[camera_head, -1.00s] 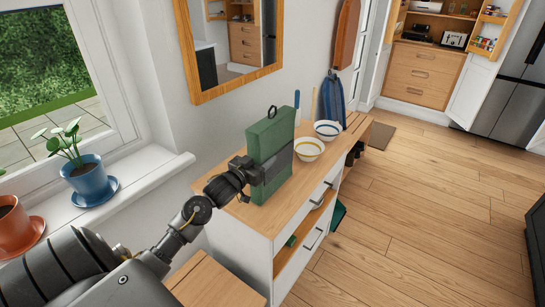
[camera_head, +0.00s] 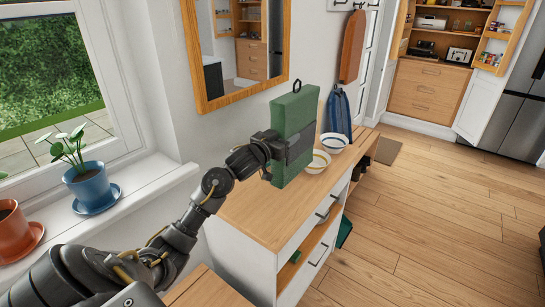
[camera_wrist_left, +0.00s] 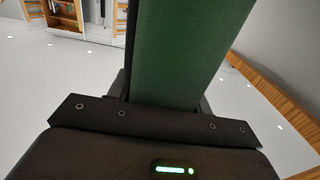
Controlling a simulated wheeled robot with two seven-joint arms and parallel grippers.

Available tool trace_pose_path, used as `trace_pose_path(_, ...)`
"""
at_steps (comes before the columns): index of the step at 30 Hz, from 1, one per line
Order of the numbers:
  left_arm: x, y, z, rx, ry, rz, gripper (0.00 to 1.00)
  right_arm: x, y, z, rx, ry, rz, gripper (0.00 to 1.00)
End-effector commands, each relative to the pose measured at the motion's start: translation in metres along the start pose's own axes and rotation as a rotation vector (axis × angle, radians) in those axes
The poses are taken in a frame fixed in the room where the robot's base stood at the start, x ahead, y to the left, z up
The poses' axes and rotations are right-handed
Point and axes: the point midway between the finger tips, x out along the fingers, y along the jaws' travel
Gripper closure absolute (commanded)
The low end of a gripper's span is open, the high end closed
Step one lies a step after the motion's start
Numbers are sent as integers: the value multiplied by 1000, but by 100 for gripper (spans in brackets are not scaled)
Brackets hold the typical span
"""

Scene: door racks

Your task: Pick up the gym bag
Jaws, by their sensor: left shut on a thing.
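The gym bag (camera_head: 295,116) is a green, flat, box-shaped bag with a small black loop on top. My left gripper (camera_head: 290,152) is shut on its lower half, with a dark finger across its front face. The bag is upright, slightly tilted, and appears to hang a little above the wooden top of the white cabinet (camera_head: 262,220). In the left wrist view the green bag (camera_wrist_left: 190,50) fills the upper middle between the fingers; the fingertips are hidden. My right gripper is not in view.
A wood-framed mirror (camera_head: 205,105) hangs on the wall behind. Potted plants (camera_head: 90,186) line the windowsill at left. A blue bag (camera_head: 339,110) hangs further back.

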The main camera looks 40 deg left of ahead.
Motion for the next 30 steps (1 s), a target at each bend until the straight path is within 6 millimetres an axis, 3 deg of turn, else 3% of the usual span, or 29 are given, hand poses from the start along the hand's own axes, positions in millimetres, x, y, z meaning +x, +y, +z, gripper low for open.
trace_pose_path(6,36,13,-16,-3,4,0,84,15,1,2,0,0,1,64)
trace_pose_path(12,58,21,-26,-2,3,0,84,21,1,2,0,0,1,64)
trace_pose_path(30,69,26,-32,-1,1,1,84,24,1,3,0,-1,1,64)
